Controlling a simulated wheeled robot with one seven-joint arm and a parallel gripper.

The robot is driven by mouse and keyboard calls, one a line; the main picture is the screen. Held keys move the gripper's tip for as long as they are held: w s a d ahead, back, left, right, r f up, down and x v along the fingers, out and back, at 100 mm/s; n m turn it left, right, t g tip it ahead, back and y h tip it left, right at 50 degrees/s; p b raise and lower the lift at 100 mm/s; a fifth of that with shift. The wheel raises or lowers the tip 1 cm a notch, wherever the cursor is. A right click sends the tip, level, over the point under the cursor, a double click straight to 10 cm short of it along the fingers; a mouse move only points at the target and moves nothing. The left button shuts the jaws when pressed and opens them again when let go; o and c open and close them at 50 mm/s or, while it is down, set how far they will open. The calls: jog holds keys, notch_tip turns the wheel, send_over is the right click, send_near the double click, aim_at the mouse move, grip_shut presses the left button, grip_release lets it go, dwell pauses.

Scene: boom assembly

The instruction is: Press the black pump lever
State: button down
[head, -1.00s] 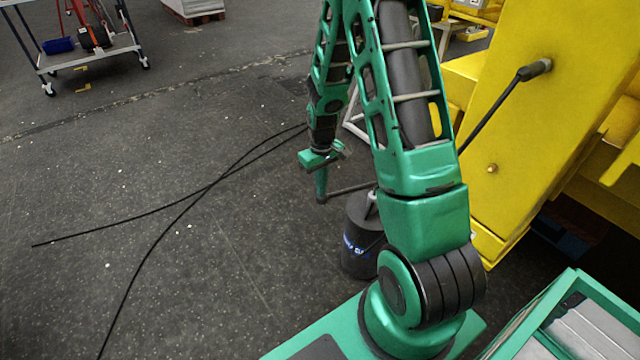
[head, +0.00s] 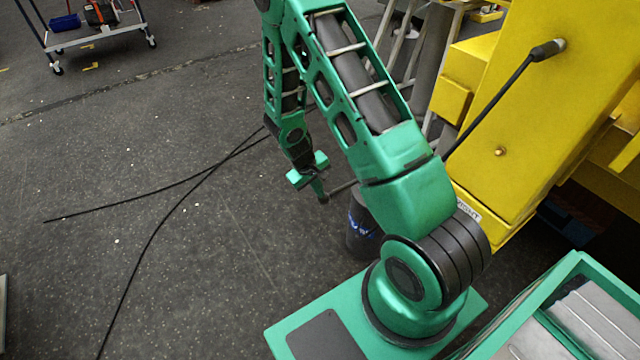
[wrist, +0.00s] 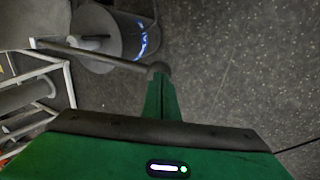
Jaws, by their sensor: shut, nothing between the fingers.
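The black pump (head: 360,236) is a dark cylinder with blue-white lettering, standing on the floor partly behind my arm in the head view. Its lever (head: 342,188) is a thin dark bar with a knob at its left end. In the wrist view the lever (wrist: 105,57) crosses the upper left, above the pump body (wrist: 112,38), and the knob lies just past my fingertips. My gripper (head: 319,190) is green, points down and is shut and empty at the knob end. Its shut fingers (wrist: 162,82) overlap the knob's edge in the wrist view; I cannot tell whether they touch it.
A large yellow structure (head: 520,120) with a black cable stands at the right. Black cables (head: 170,205) lie on the floor at left. A wheeled cart (head: 95,35) stands at the back left. A pale frame (wrist: 62,85) is near the pump. Open floor lies left.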

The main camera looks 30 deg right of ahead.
jog(key=shift+s+a+f, duration=0.15)
jog(key=shift+s+f, duration=0.3)
jog(key=shift+s, duration=0.1)
jog(key=shift+w+f, duration=0.1)
jog(key=d+v, duration=0.1)
jog(key=v, duration=1.4)
jog(key=shift+w, duration=0.55)
jog(key=d+r+y, duration=0.3)
jog(key=d+r, duration=0.4)
jog(key=r, duration=0.4)
jog(key=shift+d+y, duration=0.15)
jog(key=shift+y, duration=0.15)
